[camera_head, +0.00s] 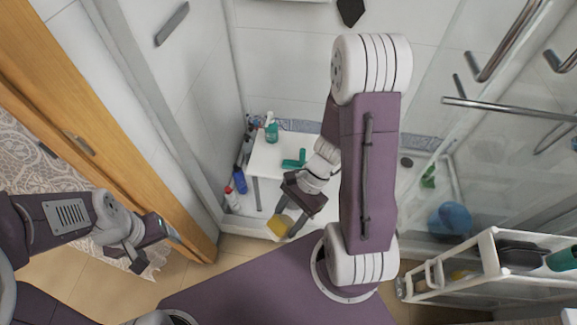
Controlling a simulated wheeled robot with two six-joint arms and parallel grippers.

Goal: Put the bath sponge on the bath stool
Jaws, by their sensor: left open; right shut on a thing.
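The bath sponge (279,226) is yellow and sits at the tip of my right gripper (287,229), which is shut on it. It is in front of the near edge of the bath stool, over the shower threshold; its exact height is hard to tell. The bath stool (268,160) is white with a flat top and stands inside the shower, left of my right arm, which hides its right part. My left gripper (158,243) is open and empty at the lower left, near the wooden door.
On the stool stand a green spray bottle (271,128) and a green item (294,159). Bottles (238,180) stand on the floor left of it. A white cart (455,270) is at the lower right. A blue round object (452,218) lies behind it.

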